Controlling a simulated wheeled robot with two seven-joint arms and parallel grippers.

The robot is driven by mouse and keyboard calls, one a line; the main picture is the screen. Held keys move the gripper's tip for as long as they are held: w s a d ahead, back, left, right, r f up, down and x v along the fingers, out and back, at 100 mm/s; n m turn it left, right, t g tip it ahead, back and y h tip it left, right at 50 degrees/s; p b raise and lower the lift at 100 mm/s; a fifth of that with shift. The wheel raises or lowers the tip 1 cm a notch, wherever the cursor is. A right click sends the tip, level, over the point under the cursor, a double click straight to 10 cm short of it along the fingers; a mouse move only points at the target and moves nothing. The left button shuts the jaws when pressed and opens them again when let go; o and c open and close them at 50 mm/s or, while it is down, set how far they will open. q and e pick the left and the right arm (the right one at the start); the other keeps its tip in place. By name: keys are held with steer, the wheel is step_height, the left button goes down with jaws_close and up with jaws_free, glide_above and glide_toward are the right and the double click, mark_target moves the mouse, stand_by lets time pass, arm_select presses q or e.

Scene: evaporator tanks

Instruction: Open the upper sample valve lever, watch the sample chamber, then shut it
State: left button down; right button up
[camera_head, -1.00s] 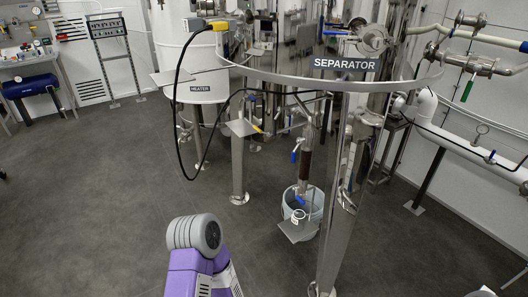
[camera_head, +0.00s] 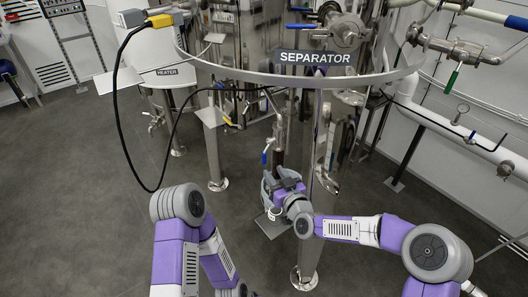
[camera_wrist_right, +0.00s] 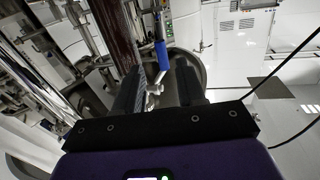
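The separator (camera_head: 315,57) stands at the middle of the head view. Below it, the blue upper sample valve lever (camera_head: 265,157) hangs beside a steel pipe. My right gripper (camera_head: 271,188) is just below that lever, in front of the sample chamber, and hides most of it. In the right wrist view, my right gripper (camera_wrist_right: 160,80) is open, its two black fingers apart. A blue lever (camera_wrist_right: 161,50) shows between and beyond the fingertips, beside the dark brown sample chamber tube (camera_wrist_right: 116,35). I cannot tell whether the fingers touch the lever. My left gripper is out of view.
A black cable (camera_head: 118,125) hangs at the left from a yellow connector (camera_head: 160,20). White piping (camera_head: 445,128) runs along the right wall. The floor at the left is clear.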

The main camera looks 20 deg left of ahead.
mark_target(265, 157)
steer(key=shift+w+a+r, duration=0.25)
steer(key=shift+r, duration=0.25)
steer(key=shift+w+a+r, duration=0.2)
steer(key=shift+a+r, duration=0.05)
steer(key=shift+r, duration=0.25)
steer(key=shift+b+x, duration=0.35)
steer(key=shift+x, duration=3.1)
steer(key=shift+d, duration=0.1)
jaws_close()
